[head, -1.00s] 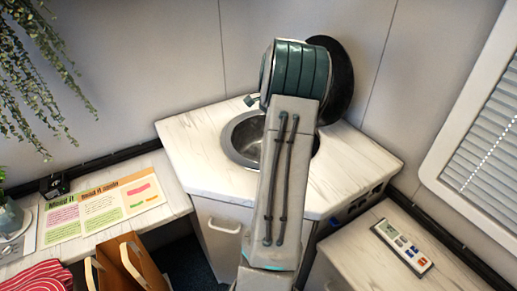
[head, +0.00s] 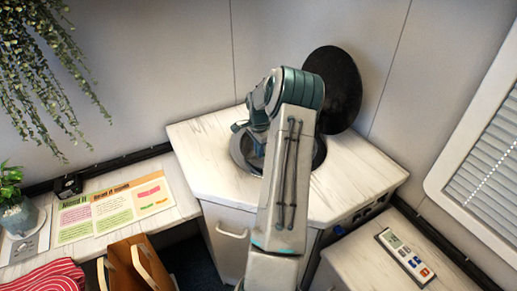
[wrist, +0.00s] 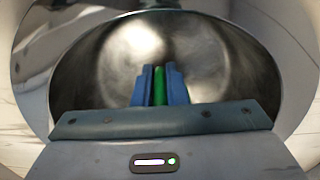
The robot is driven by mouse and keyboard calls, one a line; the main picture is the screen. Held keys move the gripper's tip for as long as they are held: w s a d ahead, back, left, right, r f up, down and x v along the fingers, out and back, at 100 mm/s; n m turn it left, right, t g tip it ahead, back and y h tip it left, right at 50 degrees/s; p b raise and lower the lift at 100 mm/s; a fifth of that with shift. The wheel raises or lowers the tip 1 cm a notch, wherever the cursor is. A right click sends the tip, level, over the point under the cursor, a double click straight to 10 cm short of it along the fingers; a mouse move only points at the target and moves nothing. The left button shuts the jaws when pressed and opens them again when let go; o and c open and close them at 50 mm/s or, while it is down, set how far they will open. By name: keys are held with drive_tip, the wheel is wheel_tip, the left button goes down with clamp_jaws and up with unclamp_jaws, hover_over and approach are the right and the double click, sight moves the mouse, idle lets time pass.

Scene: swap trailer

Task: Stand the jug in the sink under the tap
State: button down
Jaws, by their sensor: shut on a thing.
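The metal sink (head: 319,152) is a round basin set in the white marbled corner counter. It fills the wrist view (wrist: 95,75), and my gripper (wrist: 160,70) points down into it. The blue fingers are shut on a narrow green thing, seemingly part of the jug (wrist: 159,88). The rest of the jug is hidden, so I cannot tell whether it is upright or touches the basin. In the head view my arm covers the middle of the sink. I cannot make out the tap for certain; a shiny metal piece shows at the wrist view's upper left.
A black round disc (head: 334,88) stands against the wall behind the sink. A side counter (head: 185,200) at left bears a colourful sheet (head: 115,211) and a potted plant (head: 18,213). A remote-like device (head: 405,256) lies on the right cabinet. Counter beside the sink is clear.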

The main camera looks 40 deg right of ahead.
drive_tip(key=shift+f+b, duration=0.4)
drive_tip(key=shift+f, duration=0.2)
drive_tip(key=c, duration=1.5)
unclamp_jaws()
drive_tip(key=shift+r, duration=0.15)
